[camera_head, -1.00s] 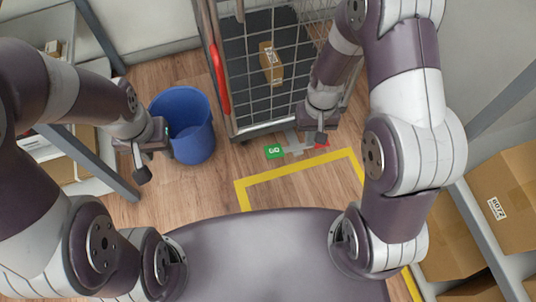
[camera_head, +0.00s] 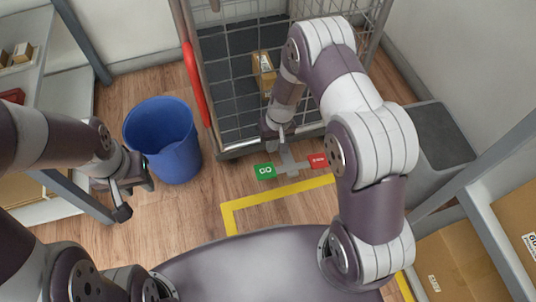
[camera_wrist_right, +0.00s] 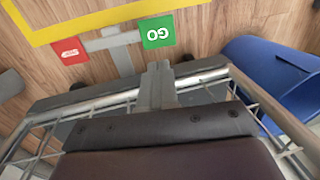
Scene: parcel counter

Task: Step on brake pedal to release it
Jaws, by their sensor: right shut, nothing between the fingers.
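The brake pedal is a grey T-shaped bar (camera_head: 290,163) on the floor side of the cage trolley's front edge. It has a green GO pad (camera_head: 265,171) on the left and a red pad (camera_head: 318,160) on the right. Both pads also show in the right wrist view, the green one (camera_wrist_right: 158,31) and the red one (camera_wrist_right: 69,51). My right gripper (camera_head: 281,137) is shut and empty, pointing down by the trolley's front edge, above the grey bar and apart from both pads. My left gripper (camera_head: 122,208) hangs beside the blue bin; its finger gap is unclear.
The cage trolley (camera_head: 235,78) has a red handle (camera_head: 195,85) and holds a cardboard parcel (camera_head: 263,72). A blue bin (camera_head: 163,140) stands left of it. Yellow tape (camera_head: 280,192) marks the floor in front. Shelves with boxes stand at both sides.

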